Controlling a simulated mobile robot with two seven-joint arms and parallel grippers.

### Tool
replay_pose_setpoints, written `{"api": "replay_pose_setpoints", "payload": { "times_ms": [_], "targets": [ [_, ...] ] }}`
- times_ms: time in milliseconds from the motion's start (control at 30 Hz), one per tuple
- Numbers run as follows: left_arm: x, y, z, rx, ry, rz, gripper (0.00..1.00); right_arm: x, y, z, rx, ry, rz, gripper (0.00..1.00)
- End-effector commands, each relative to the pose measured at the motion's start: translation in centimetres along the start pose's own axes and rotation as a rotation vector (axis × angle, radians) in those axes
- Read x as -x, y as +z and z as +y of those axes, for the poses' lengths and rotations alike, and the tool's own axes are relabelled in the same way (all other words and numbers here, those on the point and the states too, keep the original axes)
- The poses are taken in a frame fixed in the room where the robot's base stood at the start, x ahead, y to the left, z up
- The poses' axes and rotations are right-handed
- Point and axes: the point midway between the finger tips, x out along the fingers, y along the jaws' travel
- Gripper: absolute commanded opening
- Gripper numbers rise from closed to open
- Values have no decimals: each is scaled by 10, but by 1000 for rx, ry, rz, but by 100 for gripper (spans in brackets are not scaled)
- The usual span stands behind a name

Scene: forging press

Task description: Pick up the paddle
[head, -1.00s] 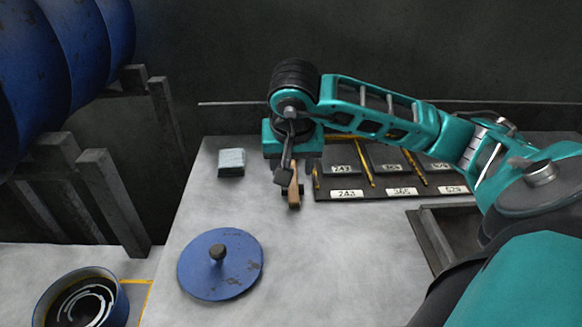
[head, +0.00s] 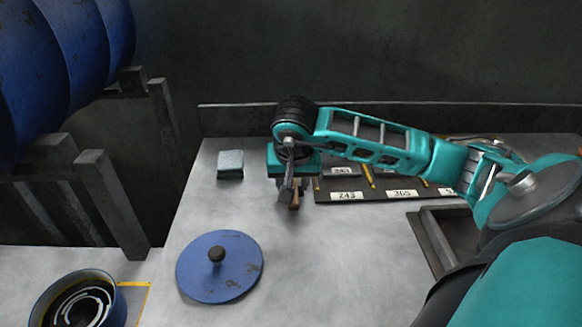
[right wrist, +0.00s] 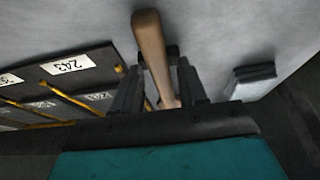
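The paddle shows as a brown wooden handle (right wrist: 152,50) in the right wrist view. In the head view only the near end of the handle (head: 294,200) shows below my right gripper (head: 288,192); the rest is hidden by the gripper and wrist. In the right wrist view my right gripper (right wrist: 158,75) has a dark finger on each side of the handle, and the fingers look apart, not clamped. The paddle's far end is hidden behind the gripper body. My left gripper is in neither view.
A rack with numbered labels (head: 346,197) lies right of the gripper. A grey block (head: 230,164) sits to its left. A blue lid with a knob (head: 217,267) lies nearer, and a blue pot (head: 83,300) stands at lower left. The table's middle is clear.

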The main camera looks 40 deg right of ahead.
Motion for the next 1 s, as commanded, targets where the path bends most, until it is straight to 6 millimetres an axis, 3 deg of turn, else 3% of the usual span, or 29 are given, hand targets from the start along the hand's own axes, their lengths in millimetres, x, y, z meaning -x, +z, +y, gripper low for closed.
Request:
{"api": "replay_pose_setpoints", "payload": {
  "times_ms": [433, 833, 1000],
  "targets": [
    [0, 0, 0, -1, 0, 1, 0, 0, 0, 0, 0, 0, 0, 0],
    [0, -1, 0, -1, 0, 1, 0, 2, -1, 0, 0, 0, 2, 0],
    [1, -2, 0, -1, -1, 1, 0, 12, -6, 0, -1, -2, 5, 0]
  ]
}}
